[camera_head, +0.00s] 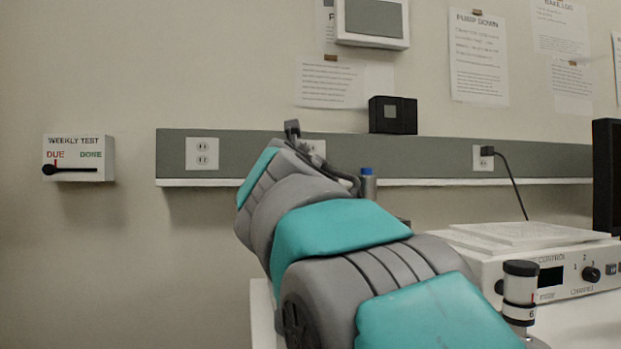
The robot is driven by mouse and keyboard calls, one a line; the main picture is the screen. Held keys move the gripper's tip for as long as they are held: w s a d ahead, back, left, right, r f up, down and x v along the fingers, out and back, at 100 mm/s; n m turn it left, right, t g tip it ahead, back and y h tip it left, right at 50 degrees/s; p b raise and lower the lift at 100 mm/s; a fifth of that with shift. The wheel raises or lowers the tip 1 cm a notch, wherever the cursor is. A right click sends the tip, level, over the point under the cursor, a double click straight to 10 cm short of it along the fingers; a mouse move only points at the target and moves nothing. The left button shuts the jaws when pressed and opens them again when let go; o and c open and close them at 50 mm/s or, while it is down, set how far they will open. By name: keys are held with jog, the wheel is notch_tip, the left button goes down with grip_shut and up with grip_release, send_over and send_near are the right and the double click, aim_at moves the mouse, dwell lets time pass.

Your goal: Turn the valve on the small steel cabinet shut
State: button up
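No small steel cabinet can be clearly made out in this view. A dial-topped cylinder with a black cap, a red mark and a number 6 (520,290) stands upright at the lower right; I cannot tell whether it is the valve. My teal and grey arm reaches from the bottom right up and left across the middle of the picture. A grey cylinder with a blue top (368,186) shows partly behind my arm.
A white control unit (560,275) with a black knob sits on a white bench at right. A weekly test box (78,158) on the left wall has its black lever at DUE. A grey outlet rail (435,157) crosses the wall. The space left of my arm looks clear.

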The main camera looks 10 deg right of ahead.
dwell(0.3)
jog(key=o, duration=1.4)
jog(key=shift+c, duration=0.2)
jog(key=shift+s, duration=0.1)
jog(key=shift+v, duration=3.85)
